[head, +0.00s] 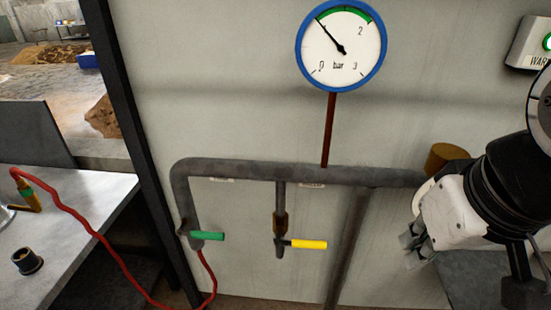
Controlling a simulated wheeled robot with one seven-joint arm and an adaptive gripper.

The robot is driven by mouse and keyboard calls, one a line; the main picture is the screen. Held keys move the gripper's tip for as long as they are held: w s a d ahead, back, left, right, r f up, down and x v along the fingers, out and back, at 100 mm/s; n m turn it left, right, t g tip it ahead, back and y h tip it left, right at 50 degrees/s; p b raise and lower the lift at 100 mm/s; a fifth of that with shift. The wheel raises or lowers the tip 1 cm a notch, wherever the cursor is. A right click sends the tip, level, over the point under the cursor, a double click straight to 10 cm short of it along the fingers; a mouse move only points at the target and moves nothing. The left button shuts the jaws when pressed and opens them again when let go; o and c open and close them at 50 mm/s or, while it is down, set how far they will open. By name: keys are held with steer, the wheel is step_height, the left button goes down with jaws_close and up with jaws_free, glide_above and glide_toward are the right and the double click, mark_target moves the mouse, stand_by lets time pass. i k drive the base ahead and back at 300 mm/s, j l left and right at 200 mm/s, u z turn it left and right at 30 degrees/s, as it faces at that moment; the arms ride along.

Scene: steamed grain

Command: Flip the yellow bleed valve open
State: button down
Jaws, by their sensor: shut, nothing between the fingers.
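The yellow bleed valve handle (309,244) sticks out level to the right from a small brass-brown valve body (280,224). That valve hangs on a short drop under the grey pipe (265,170). My gripper (413,246) is at the right, at about the handle's height, its fingers pointing left and down. It is shut and empty, with a clear gap between it and the yellow handle. The gauge (341,45) above has a blue rim, and its needle points to the upper left, near the start of the green band.
A green-handled valve (207,236) sits on the pipe's left end, with a red hose (100,238) running to the left table (75,215). A vertical pipe (350,245) stands between the yellow handle and my gripper. A brown cylinder (446,157) is behind my arm.

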mark_target(294, 243)
steer(key=i+j+u, duration=0.2)
steer(key=k, duration=0.5)
steer(key=l+z, duration=0.1)
steer(key=z, duration=1.35)
steer(key=k+j+u, duration=0.1)
steer(key=j+u, duration=0.3)
steer(key=j, duration=0.55)
